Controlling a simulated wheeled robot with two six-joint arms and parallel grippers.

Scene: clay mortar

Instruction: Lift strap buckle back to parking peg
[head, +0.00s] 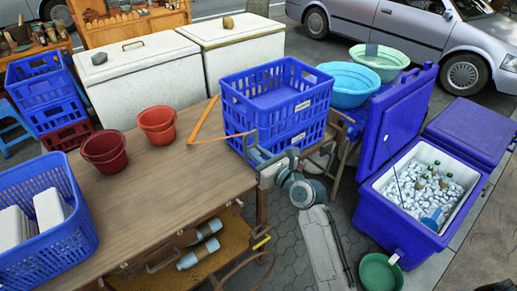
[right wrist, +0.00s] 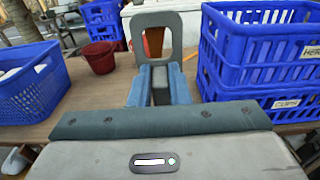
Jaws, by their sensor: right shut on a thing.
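The strap buckle (right wrist: 137,30) is a grey, upright frame with a rounded opening, seen in the right wrist view. My right gripper (right wrist: 160,82) has its blue fingers on either side of the buckle's lower part and is shut on it. In the head view, my right gripper (head: 257,152) is at the table's right edge, in front of the blue crates. The orange strap (head: 222,136) runs left from the buckle, then bends up and back along the table. I cannot make out the parking peg. My left gripper is not in view.
Two stacked blue crates (head: 275,93) stand close behind my right gripper. Red pots (head: 105,150) and another blue basket (head: 70,235) stand on the wooden table (head: 165,190). The table's middle is clear. A blue cooler (head: 400,225) of ice stands at the right.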

